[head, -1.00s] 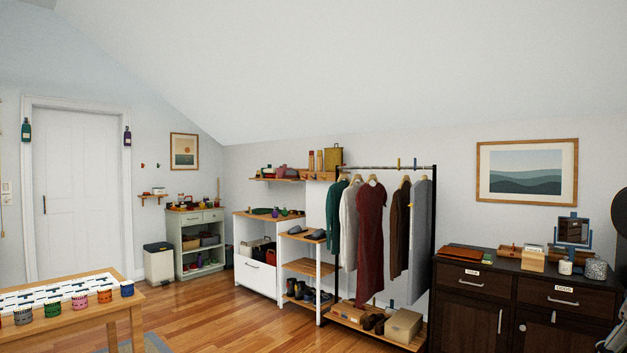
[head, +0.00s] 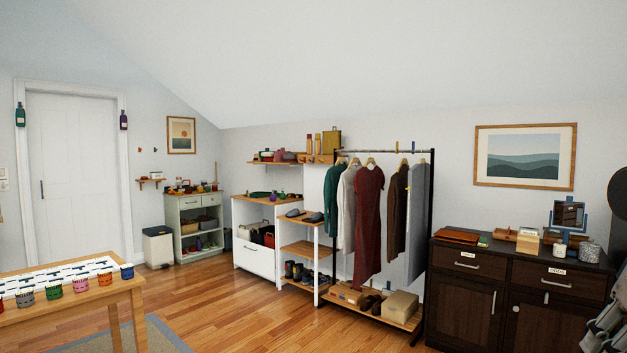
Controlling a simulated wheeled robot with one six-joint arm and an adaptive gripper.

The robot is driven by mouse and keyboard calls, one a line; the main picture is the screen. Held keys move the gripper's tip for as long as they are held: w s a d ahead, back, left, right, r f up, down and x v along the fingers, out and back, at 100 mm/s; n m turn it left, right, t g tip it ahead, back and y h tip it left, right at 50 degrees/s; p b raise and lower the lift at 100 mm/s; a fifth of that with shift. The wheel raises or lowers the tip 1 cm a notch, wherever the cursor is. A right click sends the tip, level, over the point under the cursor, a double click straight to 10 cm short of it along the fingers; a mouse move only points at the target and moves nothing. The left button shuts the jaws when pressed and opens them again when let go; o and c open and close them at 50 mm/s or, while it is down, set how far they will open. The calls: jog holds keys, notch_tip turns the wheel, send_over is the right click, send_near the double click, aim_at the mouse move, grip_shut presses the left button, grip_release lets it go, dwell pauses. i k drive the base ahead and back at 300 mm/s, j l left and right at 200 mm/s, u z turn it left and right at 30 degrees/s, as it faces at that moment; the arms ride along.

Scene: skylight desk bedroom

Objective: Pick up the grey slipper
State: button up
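A pair of dark grey slippers or shoes lies on the top board of a narrow white-framed shoe rack (head: 303,222), in the middle of the head view. The left one (head: 295,213) and the right one (head: 315,217) sit side by side, apart from each other. They are small in the picture, so I cannot tell whether either is the slipper named in the task.
A clothes rail (head: 433,215) with hanging garments stands right of the shoe rack, boxes on its base. A dark cabinet (head: 465,300) stands at right. A wooden table (head: 120,292) with small pots is at lower left. Wooden floor (head: 225,300) lies open between.

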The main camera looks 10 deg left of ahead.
aim_at(293, 213)
jog(key=u, duration=0.35)
jog(key=i, duration=1.95)
jog(key=i+j+u, duration=0.2)
jog(key=i, duration=0.5)
jog(key=i+l+u, duration=0.2)
jog(key=i, duration=0.5)
jog(key=i+u, duration=0.15)
jog(key=i, duration=0.55)
jog(key=i+l+u, duration=0.2)
jog(key=i, duration=0.5)
jog(key=i+l+u, duration=0.2)
jog(key=i, duration=1.35)
jog(key=i+j+z, duration=0.15)
jog(key=i, duration=0.25)
jog(key=i+z, duration=0.1)
jog(key=i, duration=0.35)
jog(key=i+l+z, duration=0.1)
jog(key=z, duration=0.3)
jog(key=i+z, duration=0.55)
jog(key=z, duration=0.25)
jog(key=i+j+z, duration=0.15)
jog(key=z, duration=0.2)
jog(key=i, duration=0.05)
